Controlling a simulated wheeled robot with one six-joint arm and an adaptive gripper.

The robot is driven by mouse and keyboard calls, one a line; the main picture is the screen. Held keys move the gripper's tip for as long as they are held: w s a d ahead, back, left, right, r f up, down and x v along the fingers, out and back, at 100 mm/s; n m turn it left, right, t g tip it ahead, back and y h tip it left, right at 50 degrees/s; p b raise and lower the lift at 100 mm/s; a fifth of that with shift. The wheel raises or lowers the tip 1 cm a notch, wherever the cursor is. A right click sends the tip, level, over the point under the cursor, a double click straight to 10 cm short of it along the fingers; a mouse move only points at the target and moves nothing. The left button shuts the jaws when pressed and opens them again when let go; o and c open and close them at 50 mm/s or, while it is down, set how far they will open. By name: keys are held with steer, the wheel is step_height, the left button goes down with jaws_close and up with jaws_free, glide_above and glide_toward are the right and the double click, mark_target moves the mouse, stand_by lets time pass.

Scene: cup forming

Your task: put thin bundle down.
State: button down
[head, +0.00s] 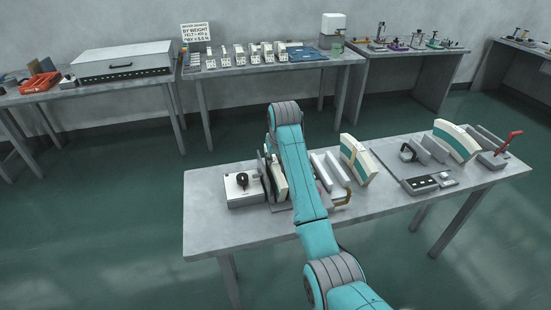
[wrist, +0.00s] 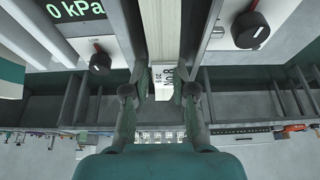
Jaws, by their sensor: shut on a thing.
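In the wrist view my gripper (wrist: 162,92) is closed around the near end of a thin pale bundle (wrist: 164,30) with a printed white label. The bundle runs between upright grey plates (wrist: 202,35) of a fixture. I cannot tell whether its underside touches the base. In the head view a cream slab (head: 279,181), apparently this bundle, shows just left of my arm. My arm hides the gripper and part of the fixture there.
A box with a black knob (head: 243,186) stands close on the left. To the right are a cream-and-teal block (head: 356,160), grey plates, a control panel (head: 420,184), and another banded block (head: 456,141) beside a red-handled clamp (head: 509,141). The table's front strip is mostly clear.

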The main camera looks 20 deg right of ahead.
steer(key=shift+f, duration=0.1)
steer(key=c, duration=0.9)
jaws_free()
steer(key=shift+c, duration=0.2)
steer(key=v, duration=1.2)
